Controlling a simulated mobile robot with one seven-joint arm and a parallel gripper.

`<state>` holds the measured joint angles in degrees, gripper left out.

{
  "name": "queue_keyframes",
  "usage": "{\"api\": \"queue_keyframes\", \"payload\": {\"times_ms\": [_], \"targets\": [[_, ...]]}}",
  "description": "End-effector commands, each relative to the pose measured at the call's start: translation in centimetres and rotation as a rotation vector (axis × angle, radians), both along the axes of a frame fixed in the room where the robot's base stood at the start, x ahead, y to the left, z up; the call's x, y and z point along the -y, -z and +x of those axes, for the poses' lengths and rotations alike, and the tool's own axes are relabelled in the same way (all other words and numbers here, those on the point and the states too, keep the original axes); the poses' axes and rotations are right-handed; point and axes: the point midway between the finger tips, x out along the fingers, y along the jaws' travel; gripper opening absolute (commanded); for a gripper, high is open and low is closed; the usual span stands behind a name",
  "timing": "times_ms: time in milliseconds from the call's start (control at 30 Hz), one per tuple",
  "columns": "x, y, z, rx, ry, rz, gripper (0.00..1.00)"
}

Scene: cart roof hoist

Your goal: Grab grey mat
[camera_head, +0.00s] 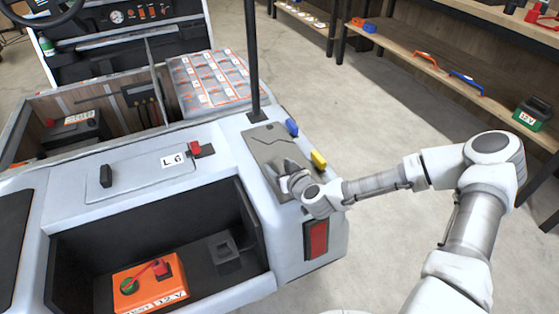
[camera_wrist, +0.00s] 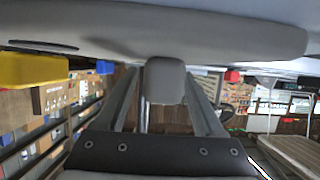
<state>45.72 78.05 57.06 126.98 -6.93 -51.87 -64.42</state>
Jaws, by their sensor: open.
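The grey mat (camera_head: 265,143) lies flat on the white rear corner of the cart, in front of the black post. It has a thin dark slot. My gripper (camera_head: 286,168) is low over the mat's near right part and hides some of it. In the wrist view the grey surface (camera_wrist: 230,28) spans the top, and a rounded grey block (camera_wrist: 165,80) stands out from it. My gripper (camera_wrist: 167,76) is open, with one finger on each side of this block. I cannot tell whether the fingers touch it.
A blue block (camera_head: 292,127) and a yellow block (camera_head: 318,159) sit along the cart's right edge beside the mat. The black post (camera_head: 252,60) rises just behind it. An orange box (camera_head: 148,287) lies in the open rear bay. Shelves stand at the right, with clear floor between.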

Motion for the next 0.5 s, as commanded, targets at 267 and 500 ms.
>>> {"api": "queue_keyframes", "payload": {"times_ms": [267, 500], "targets": [[0.01, -0.04, -0.04, 0.000, 0.000, 0.000, 0.48], [0.03, -0.03, -0.04, 0.000, 0.000, -0.001, 0.05]]}}
